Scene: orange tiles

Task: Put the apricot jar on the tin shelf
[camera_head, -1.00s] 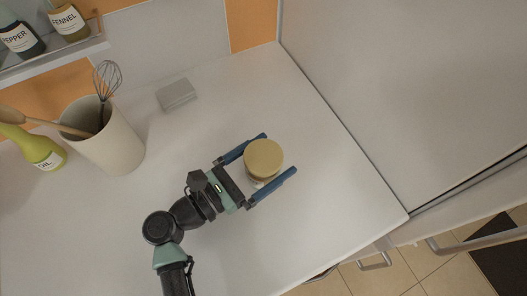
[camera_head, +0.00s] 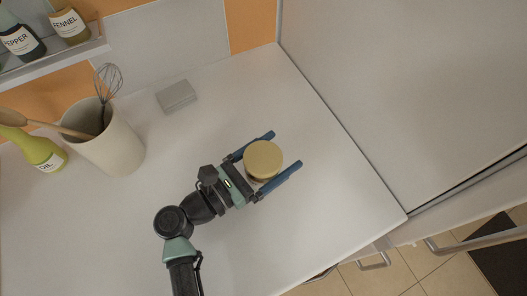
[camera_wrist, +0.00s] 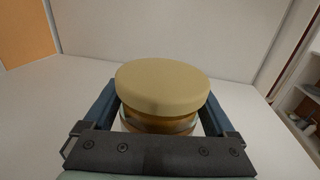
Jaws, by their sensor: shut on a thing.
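A jar (camera_head: 263,160) with a wide tan lid stands on the white counter between the blue fingers of my gripper (camera_head: 276,158). No label on it can be read. In the wrist view the jar (camera_wrist: 162,88) fills the middle, with glass and amber-brown contents showing under the lid. My gripper (camera_wrist: 160,115) is shut on the jar, one finger along each side. A shelf (camera_head: 50,60) on the wall at the upper left holds labelled bottles. I cannot tell whether it is the tin shelf.
A cream crock (camera_head: 110,145) with a whisk and wooden spoon stands at the left, beside a green oil bottle (camera_head: 42,152). A small grey block (camera_head: 177,96) lies near the back wall. A tall pale panel (camera_head: 400,90) borders the counter's right side. The counter between is clear.

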